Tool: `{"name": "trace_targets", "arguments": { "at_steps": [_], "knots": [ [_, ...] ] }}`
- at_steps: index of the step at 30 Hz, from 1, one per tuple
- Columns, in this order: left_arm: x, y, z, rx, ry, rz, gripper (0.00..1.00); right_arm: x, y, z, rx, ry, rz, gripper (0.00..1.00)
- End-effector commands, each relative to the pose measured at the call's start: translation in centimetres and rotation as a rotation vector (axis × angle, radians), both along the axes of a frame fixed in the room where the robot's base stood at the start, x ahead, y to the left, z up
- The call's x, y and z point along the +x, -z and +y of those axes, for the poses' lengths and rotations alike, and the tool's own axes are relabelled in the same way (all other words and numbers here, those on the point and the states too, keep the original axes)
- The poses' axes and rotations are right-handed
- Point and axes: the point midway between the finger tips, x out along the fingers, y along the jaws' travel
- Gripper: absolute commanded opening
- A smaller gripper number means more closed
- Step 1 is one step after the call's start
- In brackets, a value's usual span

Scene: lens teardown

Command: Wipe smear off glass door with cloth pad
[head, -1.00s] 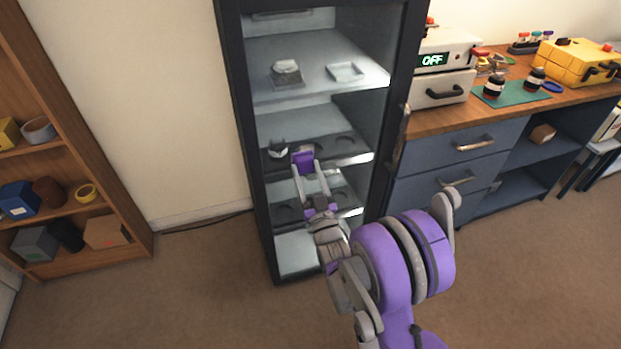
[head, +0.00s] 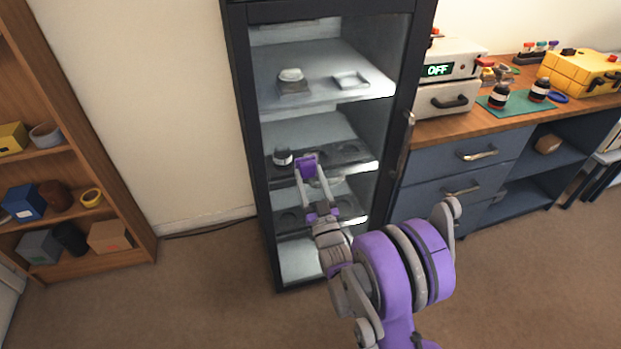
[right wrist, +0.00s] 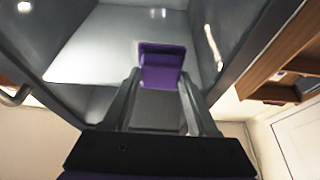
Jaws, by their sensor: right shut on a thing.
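The tall dark-framed cabinet has a glass door (head: 330,120), with lit shelves showing through it. My right gripper (head: 308,170) reaches up in front of the door at about middle-shelf height. It is shut on a small purple pad (head: 306,166), which also shows between the fingertips in the right wrist view (right wrist: 162,62). The pad is at or very near the glass; I cannot tell whether it touches. I cannot make out a distinct smear; the pad and arm cover part of the door. My left gripper is not in view.
A door handle (head: 405,145) stands at the cabinet's right edge. A wooden bench with blue drawers (head: 463,173) is close on the right, carrying instruments. A wooden shelf unit (head: 125,180) stands at the left. The floor (head: 200,285) between them is clear.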

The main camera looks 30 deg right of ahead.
Motion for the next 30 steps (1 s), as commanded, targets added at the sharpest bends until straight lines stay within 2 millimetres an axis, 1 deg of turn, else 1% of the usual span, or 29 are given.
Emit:
{"name": "trace_targets", "arguments": {
  "at_steps": [26, 30],
  "knots": [
    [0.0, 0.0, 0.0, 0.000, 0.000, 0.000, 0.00, 1.6, 0.0, -0.4, 0.000, 0.000, 0.000, 0.14],
    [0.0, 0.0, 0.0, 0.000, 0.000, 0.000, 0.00, 1.4, 0.0, -1.2, 0.000, 0.002, -0.001, 0.14]
  ]
}}
